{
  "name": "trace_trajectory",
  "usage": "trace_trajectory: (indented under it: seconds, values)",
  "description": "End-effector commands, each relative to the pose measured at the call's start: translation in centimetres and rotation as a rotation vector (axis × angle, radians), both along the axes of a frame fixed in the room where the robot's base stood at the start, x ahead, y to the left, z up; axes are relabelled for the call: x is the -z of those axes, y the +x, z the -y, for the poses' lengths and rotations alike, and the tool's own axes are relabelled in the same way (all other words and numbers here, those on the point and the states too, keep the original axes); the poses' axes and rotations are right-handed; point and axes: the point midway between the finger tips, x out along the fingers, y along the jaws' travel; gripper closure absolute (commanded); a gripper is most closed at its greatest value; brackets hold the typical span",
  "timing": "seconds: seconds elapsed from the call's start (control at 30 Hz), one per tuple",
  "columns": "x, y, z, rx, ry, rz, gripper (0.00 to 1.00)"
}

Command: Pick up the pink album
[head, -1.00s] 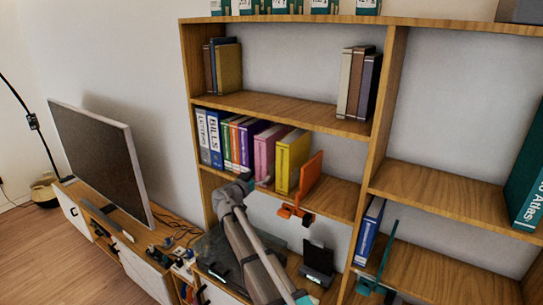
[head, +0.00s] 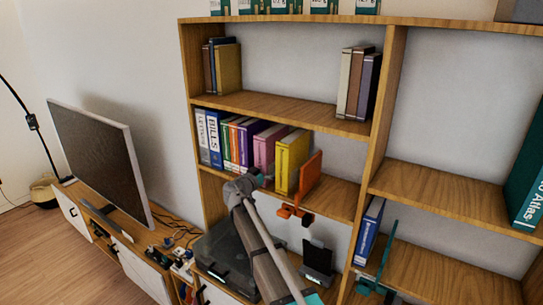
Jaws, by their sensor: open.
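The pink album (head: 266,147) stands upright on the middle shelf of the left bookcase, in a row of books and binders. A purple binder (head: 249,140) is on its left and a yellow album (head: 291,162) on its right. My gripper (head: 262,179) is at the front edge of that shelf, just below and in front of the pink album's lower spine. It is small in the head view and partly hidden by my wrist. It is open, and nothing shows between its fingers. I cannot tell whether it touches the album.
An orange bookend (head: 311,178) stands right of the yellow album, with an orange clamp part (head: 294,213) at the shelf edge. The shelf above (head: 285,112) and the bookcase upright (head: 383,120) bound the space. A dark box-like device (head: 222,250) sits below.

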Motion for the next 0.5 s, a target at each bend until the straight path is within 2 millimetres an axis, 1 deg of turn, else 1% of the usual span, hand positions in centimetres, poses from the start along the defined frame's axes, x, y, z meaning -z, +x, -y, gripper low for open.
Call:
trace_trajectory:
  seconds: [0.33,0.47,0.5]
  values:
    - [0.0,-0.04,-0.07,0.0,0.0,0.0,0.0]
    - [0.0,-0.05,-0.09,0.0,0.0,0.0,0.24]
    - [0.0,-0.04,-0.1,-0.001,0.0,0.0,0.32]
